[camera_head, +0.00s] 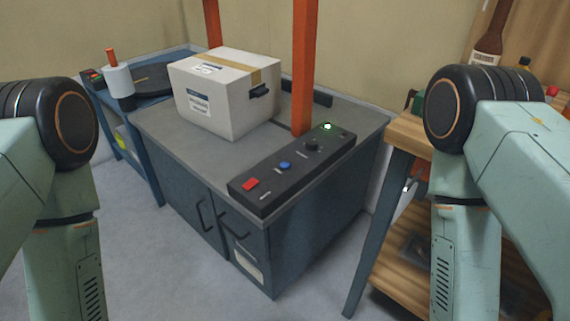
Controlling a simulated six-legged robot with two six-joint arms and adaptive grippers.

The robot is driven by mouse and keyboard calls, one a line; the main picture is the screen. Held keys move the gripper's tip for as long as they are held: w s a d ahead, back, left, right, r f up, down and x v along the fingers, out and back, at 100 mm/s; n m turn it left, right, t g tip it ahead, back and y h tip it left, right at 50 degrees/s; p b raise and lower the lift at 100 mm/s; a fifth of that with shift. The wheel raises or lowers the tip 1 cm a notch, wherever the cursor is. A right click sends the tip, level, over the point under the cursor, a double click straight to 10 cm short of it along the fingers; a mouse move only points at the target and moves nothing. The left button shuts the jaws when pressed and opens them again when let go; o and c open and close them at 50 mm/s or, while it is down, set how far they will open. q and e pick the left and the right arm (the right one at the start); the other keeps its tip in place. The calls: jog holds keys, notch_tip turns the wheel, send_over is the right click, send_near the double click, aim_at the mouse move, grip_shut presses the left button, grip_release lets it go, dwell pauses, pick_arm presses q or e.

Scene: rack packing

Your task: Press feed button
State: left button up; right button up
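A black control panel (296,166) lies along the front right edge of a grey-topped machine cabinet (160,123). On it are a red button (250,184), a blue button (285,165), a dark knob (311,145) and a lit green light (328,126). The labels are too small to read, so I cannot tell which button is the feed button. A closed white box (205,105) with tan tape stands on the cabinet behind the panel. My left and right arms show at the picture's sides, but both grippers are out of view.
An orange post (304,70) rises behind the panel, and another (212,22) stands behind the box. A wooden table (408,135) with bottles (487,42) is at the right. A blue bench with a white roll (118,81) is at the left. The floor in front is clear.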

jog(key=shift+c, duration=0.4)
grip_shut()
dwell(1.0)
